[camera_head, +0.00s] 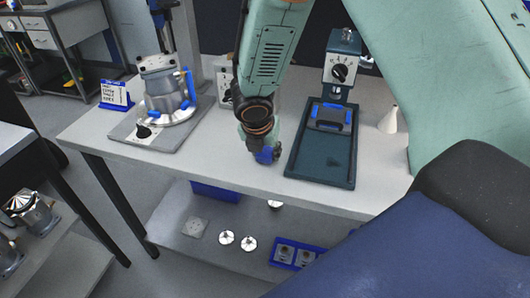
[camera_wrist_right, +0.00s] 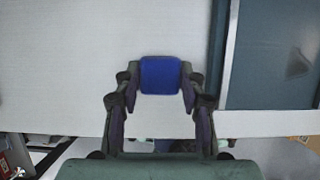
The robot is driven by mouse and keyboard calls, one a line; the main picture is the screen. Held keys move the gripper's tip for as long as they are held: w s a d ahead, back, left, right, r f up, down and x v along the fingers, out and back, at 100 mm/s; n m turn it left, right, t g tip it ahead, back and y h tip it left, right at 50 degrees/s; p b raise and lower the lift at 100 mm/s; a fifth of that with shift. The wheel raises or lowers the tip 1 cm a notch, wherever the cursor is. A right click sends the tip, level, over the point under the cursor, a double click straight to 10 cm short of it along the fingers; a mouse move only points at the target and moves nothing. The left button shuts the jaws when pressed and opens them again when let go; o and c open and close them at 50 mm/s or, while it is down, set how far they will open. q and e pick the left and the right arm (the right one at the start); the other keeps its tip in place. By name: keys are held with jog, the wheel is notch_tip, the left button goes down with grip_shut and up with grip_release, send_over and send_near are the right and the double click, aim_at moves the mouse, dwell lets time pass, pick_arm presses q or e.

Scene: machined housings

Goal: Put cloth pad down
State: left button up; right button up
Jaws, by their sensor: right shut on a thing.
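The cloth pad is a small blue piece; it shows in the wrist view (camera_wrist_right: 160,75) between my right fingertips. My right gripper (camera_wrist_right: 158,88) is shut on it from both sides. In the head view my right gripper (camera_head: 266,155) points down at the light table (camera_head: 225,150), left of the dark tray, with a bit of blue at its tip. I cannot tell whether the pad touches the table. My left gripper is not in view.
The dark teal tray (camera_head: 293,165) of a fixture stands just right of my gripper; its edge also shows in the wrist view (camera_wrist_right: 222,70). A machined housing with blue handles (camera_head: 168,95) stands on a grey plate at left. A white cone (camera_head: 388,120) stands at right. Table between is clear.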

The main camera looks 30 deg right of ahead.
jog(key=shift+w, duration=0.3)
jog(key=shift+f, duration=0.2)
jog(key=o, duration=0.7)
jog(key=shift+s+d, duration=0.1)
jog(key=shift+s, duration=0.05)
jog(key=o, duration=0.3)
jog(key=shift+s+r, duration=0.15)
jog(key=shift+o, duration=0.5)
jog(key=shift+w, duration=0.25)
